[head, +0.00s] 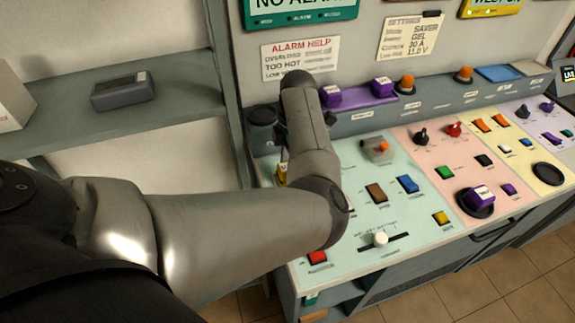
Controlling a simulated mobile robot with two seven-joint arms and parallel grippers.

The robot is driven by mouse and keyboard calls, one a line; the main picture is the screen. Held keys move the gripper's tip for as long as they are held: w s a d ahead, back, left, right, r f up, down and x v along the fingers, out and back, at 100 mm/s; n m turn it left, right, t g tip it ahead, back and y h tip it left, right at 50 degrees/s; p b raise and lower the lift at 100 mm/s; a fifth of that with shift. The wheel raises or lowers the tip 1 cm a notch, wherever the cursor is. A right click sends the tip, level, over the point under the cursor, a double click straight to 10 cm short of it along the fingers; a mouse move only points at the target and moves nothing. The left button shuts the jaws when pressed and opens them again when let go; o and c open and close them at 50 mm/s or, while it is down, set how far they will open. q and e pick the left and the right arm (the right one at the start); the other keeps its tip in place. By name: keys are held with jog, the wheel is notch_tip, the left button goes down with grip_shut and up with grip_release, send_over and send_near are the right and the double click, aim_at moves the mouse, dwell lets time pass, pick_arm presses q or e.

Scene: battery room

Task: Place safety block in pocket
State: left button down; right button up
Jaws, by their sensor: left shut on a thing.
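My left arm reaches across the left end of the control desk. My left gripper (283,156) points down beside the forearm and is mostly hidden behind it. It is shut on a small yellow thing (281,174), of which only a sliver shows at the desk's left end; I cannot tell whether this is the safety block. I cannot make out which recess is the pocket. My right gripper is not in view.
The desk's green panel (345,258) carries a white-knobbed slider (380,239) and coloured buttons. Pink and yellow panels with knobs lie right. A dark round cup (262,117) stands at the back left. A grey box (123,91) lies on the left shelf (180,92).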

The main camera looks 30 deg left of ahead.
pick_arm(q)
jog(key=shift+f, duration=0.2)
jog(key=shift+c, duration=1.4)
grip_release()
jog(key=shift+f, duration=0.1)
notch_tip(320, 180, up, 12)
jog(key=p, duration=0.1)
jog(key=shift+w+d, duration=0.4)
jog(key=shift+w, duration=0.05)
